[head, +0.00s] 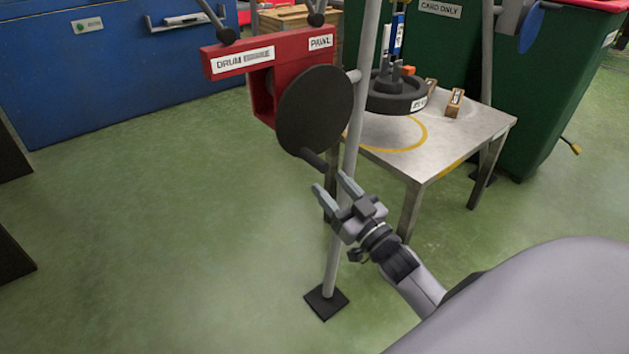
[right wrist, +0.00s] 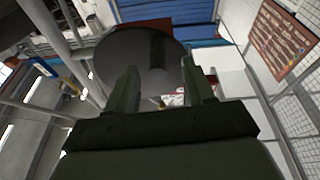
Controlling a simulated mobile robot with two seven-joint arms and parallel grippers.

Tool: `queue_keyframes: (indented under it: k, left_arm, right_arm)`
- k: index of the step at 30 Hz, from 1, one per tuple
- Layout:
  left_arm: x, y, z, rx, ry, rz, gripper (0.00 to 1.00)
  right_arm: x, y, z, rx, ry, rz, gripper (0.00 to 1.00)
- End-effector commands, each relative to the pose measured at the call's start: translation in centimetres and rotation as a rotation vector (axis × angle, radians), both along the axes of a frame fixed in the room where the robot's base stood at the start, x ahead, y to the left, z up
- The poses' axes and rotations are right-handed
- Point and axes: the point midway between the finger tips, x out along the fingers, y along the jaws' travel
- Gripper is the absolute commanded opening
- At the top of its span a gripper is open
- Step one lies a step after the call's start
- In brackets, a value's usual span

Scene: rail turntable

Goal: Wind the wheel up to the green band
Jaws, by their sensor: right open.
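A red winch housing (head: 263,92) with white labels, "DRUM" and "PAWL" readable, is held on a grey post frame. A dark round crank disc (head: 314,110) faces me, with a short dark handle (head: 313,159) at its lower edge. A dark wheel (head: 396,97) is at the steel table, partly behind a post. My right gripper (head: 333,186) is open and empty, just below the handle and apart from it. In the right wrist view the disc (right wrist: 105,62) lies ahead of the open fingers. No green band can be made out. My left gripper is not in view.
The steel table (head: 479,133) has a yellow ring mark and small wooden blocks (head: 455,102). A grey post (head: 337,225) on a black foot stands beside my right gripper. Green bins (head: 545,110) stand behind, a blue container (head: 60,75) at left.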

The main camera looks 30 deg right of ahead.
Motion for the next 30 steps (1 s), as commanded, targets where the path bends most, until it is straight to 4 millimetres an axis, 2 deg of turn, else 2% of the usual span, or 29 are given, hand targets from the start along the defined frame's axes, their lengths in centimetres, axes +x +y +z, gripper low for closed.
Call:
queue_keyframes:
  k: [1, 2, 10, 21, 30]
  left_arm:
    - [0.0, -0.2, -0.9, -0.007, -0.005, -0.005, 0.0]
    - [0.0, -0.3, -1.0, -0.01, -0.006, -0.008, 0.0]
    - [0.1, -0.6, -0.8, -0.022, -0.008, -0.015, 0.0]
    - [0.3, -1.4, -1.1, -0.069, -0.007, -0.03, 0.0]
    - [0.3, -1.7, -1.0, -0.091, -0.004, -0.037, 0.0]
  right_arm:
    - [0.3, -0.3, -0.5, 0.0, -0.031, 0.007, 0.53]
    - [0.4, -0.5, -0.4, -0.001, -0.046, 0.011, 0.53]
    - [1.2, -0.7, 1.0, -0.004, -0.121, 0.049, 0.53]
    - [5.5, -0.2, 2.8, -0.005, -0.119, 0.048, 0.53]
    - [7.2, -0.1, 3.5, -0.004, -0.117, 0.047, 0.53]
